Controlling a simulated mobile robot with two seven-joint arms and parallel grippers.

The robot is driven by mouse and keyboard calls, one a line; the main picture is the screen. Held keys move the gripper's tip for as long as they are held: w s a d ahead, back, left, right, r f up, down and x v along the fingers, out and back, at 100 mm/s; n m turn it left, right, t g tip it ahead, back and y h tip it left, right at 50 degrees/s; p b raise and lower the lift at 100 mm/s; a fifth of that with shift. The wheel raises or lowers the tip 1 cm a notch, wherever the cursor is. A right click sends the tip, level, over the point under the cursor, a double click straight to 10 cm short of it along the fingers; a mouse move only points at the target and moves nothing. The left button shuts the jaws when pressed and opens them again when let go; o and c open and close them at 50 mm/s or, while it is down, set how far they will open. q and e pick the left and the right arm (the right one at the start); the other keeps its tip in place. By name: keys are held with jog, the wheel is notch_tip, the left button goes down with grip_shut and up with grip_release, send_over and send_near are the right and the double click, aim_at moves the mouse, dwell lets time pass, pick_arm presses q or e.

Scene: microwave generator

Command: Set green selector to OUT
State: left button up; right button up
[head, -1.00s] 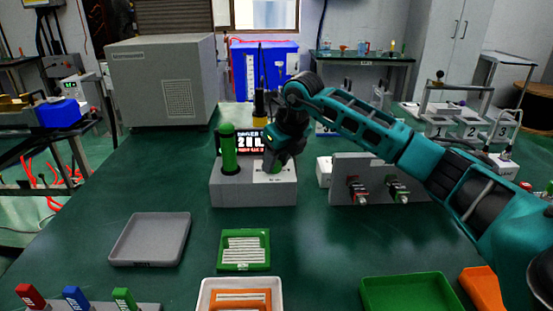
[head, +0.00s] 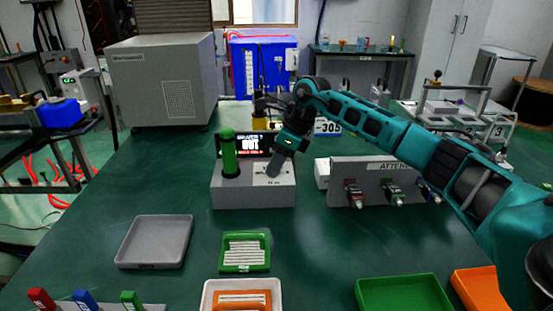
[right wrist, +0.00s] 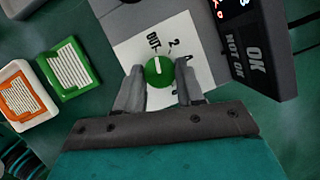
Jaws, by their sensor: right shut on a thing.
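The green selector (right wrist: 160,71) is a round knob on a white label plate, seen in the right wrist view. Its white pointer line faces the printed OUT mark (right wrist: 152,42). My right gripper (right wrist: 158,90) has one finger on each side of the knob and is shut on it. In the head view the right gripper (head: 273,168) is over the right part of the grey selector box (head: 240,193) and hides the knob. My left gripper is not in view.
A green cylinder (head: 229,155) stands on the box's left part. A grey panel with levers (head: 375,182) stands to the right. A grey tray (head: 155,242), a green tray (head: 245,251) and a larger green tray (head: 403,293) lie in front. The table between them is clear.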

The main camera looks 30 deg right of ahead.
jog(key=shift+n, duration=0.3)
jog(key=o, duration=1)
jog(key=shift+o, duration=0.2)
jog(key=p+v, duration=0.1)
jog(key=v, duration=1.2)
jog(key=shift+d+p, duration=0.2)
jog(key=shift+p, duration=0.2)
jog(key=shift+w+f, duration=0.1)
